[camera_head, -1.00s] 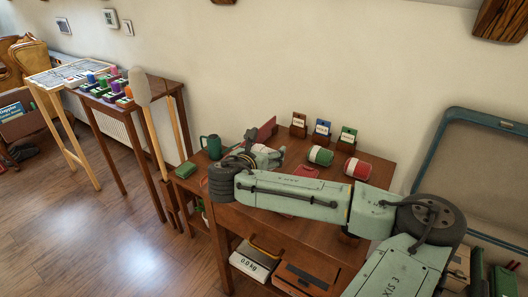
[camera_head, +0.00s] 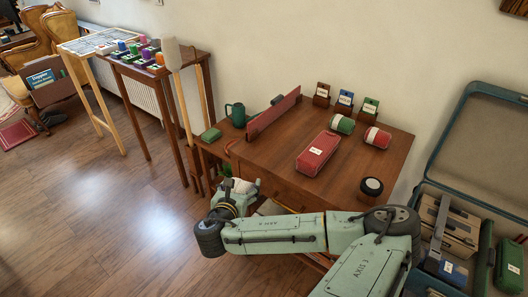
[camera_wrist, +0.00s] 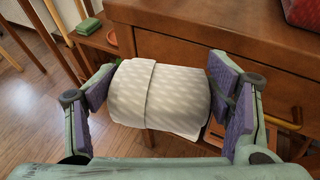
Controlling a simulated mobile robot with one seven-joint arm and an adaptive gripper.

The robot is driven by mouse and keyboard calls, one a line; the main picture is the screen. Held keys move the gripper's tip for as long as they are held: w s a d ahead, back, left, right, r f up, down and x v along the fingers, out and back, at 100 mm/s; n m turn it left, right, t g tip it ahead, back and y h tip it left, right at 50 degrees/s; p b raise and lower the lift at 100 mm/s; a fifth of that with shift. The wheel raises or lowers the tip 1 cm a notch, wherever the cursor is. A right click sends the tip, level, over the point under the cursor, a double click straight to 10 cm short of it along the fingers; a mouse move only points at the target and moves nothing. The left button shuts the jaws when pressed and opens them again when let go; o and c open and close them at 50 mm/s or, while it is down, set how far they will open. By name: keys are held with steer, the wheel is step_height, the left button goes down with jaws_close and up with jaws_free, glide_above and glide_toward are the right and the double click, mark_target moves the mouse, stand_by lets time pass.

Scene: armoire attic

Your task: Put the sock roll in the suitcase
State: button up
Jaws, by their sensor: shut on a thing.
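The sock roll (camera_wrist: 158,97) is a pale cream roll with a fine pattern and a folded-over band. In the wrist view, my gripper (camera_wrist: 166,88) is shut on it, with one purple-padded finger at each end. In the head view, my gripper (camera_head: 236,192) is in front of the wooden desk, and only a small pale part of the roll shows there. The open suitcase (camera_head: 437,182) stands at the right edge with its teal-rimmed lid (camera_head: 450,118) raised. Its lower right part is cut off by the frame, and my arm covers part of its left side.
The wooden desk (camera_head: 262,155) holds a red case (camera_head: 318,152), a green roll (camera_head: 342,124), a red roll (camera_head: 377,137) and a round black-and-white item (camera_head: 371,186). The suitcase contains a tan box (camera_head: 450,228) and a green item (camera_head: 508,265). Open floor lies left.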

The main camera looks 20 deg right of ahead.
steer(key=s+a+f+n+y, duration=0.2)
steer(key=s+a+f, duration=0.1)
steer(key=a+f, duration=0.6)
step_height(320, 180, down, 2)
steer(key=shift+a+f+t, duration=0.2)
steer(key=shift+a+t, duration=0.1)
steer(key=shift+t, duration=0.1)
steer(key=shift+s, duration=0.1)
